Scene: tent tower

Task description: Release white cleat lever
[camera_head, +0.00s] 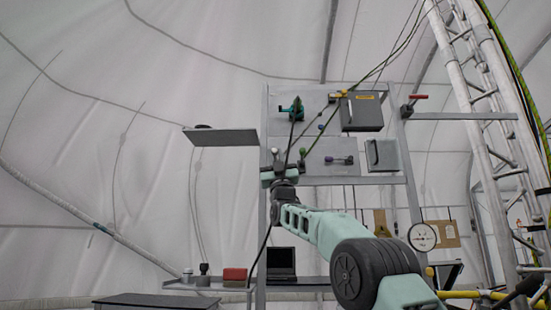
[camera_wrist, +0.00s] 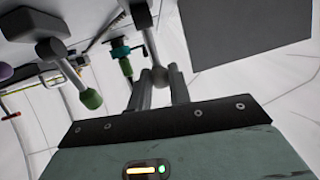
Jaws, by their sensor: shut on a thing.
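A pale grey lever (camera_wrist: 149,40) with a round knob, which looks like the white cleat lever, comes down from a grey mount at the top of the wrist view. My gripper (camera_wrist: 160,80) is shut on its knob, one finger on each side. In the head view my gripper (camera_head: 280,172) is at the lower left of the wall panel (camera_head: 314,97) and hides the knob. A green-knobbed lever (camera_wrist: 91,98) hangs to the left in the wrist view, apart from my fingers; its knob also shows in the head view (camera_head: 303,152).
A teal fitting (camera_wrist: 121,51) with a green end is behind my fingers. A purple knob (camera_head: 321,127), a grey box (camera_head: 361,115) and a red handle (camera_head: 418,97) are farther right. A flat shelf (camera_head: 222,137) juts out left of the panel.

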